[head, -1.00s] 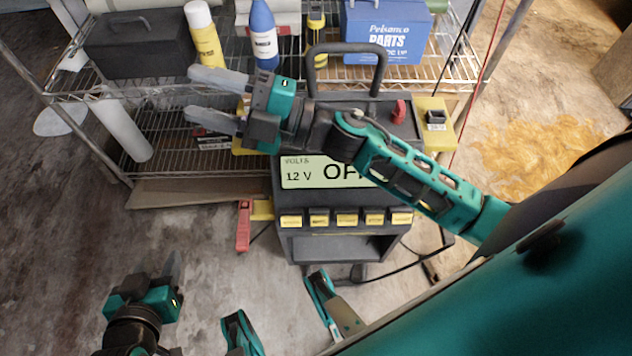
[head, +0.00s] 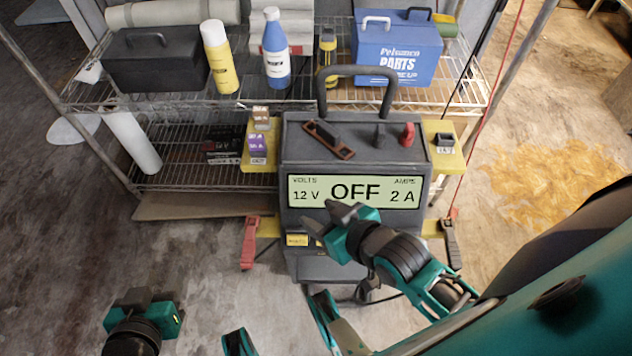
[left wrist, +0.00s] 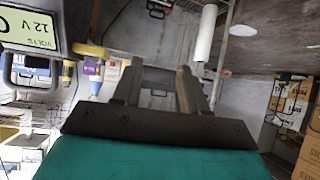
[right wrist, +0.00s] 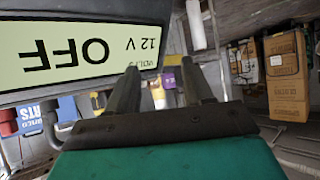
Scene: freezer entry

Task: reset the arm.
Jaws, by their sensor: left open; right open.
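My right gripper (head: 340,212) is open and empty. In the head view it is low in front of the grey battery charger (head: 300,148), overlapping the lower edge of its display. My left gripper (head: 150,298) is at the lower left, over the floor, apart from everything around it. Its fingers are hard to make out in the head view. In the left wrist view its jaws (left wrist: 160,78) are apart with nothing between them. In the right wrist view the right jaws (right wrist: 160,80) are also apart and empty, beside the display.
The charger's display (head: 355,191) reads OFF, 12 V, 2 A. Red (head: 249,243) and black (head: 450,243) clamps hang at its sides. Behind stands a wire shelf with a black toolbox (head: 155,62), bottles and a blue parts box (head: 395,55). Floor at the left is clear.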

